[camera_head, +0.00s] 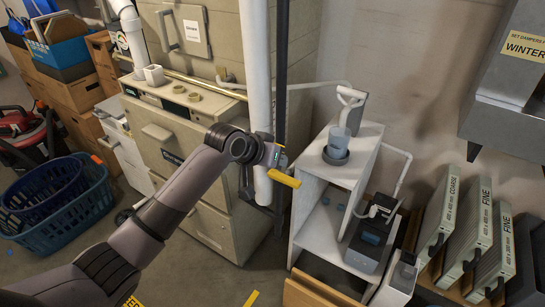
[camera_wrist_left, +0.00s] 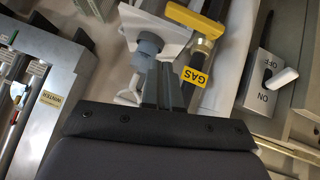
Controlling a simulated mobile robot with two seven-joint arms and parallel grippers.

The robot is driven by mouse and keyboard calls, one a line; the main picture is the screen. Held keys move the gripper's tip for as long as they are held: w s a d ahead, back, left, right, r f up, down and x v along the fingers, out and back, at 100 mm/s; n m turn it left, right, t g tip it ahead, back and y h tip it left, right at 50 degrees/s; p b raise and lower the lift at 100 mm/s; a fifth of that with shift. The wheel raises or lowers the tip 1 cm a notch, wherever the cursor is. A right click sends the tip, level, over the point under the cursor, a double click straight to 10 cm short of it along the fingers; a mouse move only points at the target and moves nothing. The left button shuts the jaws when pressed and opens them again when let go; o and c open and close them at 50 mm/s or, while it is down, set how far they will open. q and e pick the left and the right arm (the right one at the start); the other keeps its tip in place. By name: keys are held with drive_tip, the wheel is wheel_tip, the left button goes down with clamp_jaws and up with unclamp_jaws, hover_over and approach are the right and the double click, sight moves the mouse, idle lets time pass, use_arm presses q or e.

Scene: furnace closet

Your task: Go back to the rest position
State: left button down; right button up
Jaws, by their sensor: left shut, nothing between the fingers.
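My left arm reaches in from the lower left in the head view. Its gripper (camera_head: 272,156) is at the middle of the picture, beside the white vertical pipe and the dark pipe. In the left wrist view the two fingers (camera_wrist_left: 163,85) are together with nothing held. A yellow GAS tag (camera_wrist_left: 195,77) shows just right of the fingertips, on the dark and yellow gas pipe (camera_wrist_left: 205,40). A yellow piece (camera_head: 284,178) also shows just below the gripper in the head view. The gripper hides part of the pipes. My right gripper is not in view.
A white shelf stand (camera_head: 318,170) with a blue cup (camera_head: 338,143) on top is right of the gripper. Large filters (camera_head: 470,235) stand at the right. A beige cabinet (camera_head: 165,140) stands behind the arm. A blue basket (camera_head: 60,205) sits on the floor at left.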

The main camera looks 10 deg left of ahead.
use_arm(q)
drive_tip(key=s+a+f+t+y, duration=0.1)
drive_tip(key=s+a+f, duration=0.2)
drive_tip(key=s+f, duration=0.3)
drive_tip(key=s+a+f+t+y, duration=0.1)
drive_tip(key=s+a+f, duration=0.2)
drive_tip(key=s, duration=1.2)
drive_tip(key=s+a+f+y, duration=0.1)
drive_tip(key=s+a+f, duration=0.2)
drive_tip(key=s+f, duration=0.6)
drive_tip(key=shift+s+a+f+t, duration=0.15)
drive_tip(key=shift+s+t, duration=0.25)
drive_tip(key=shift+s, duration=0.35)
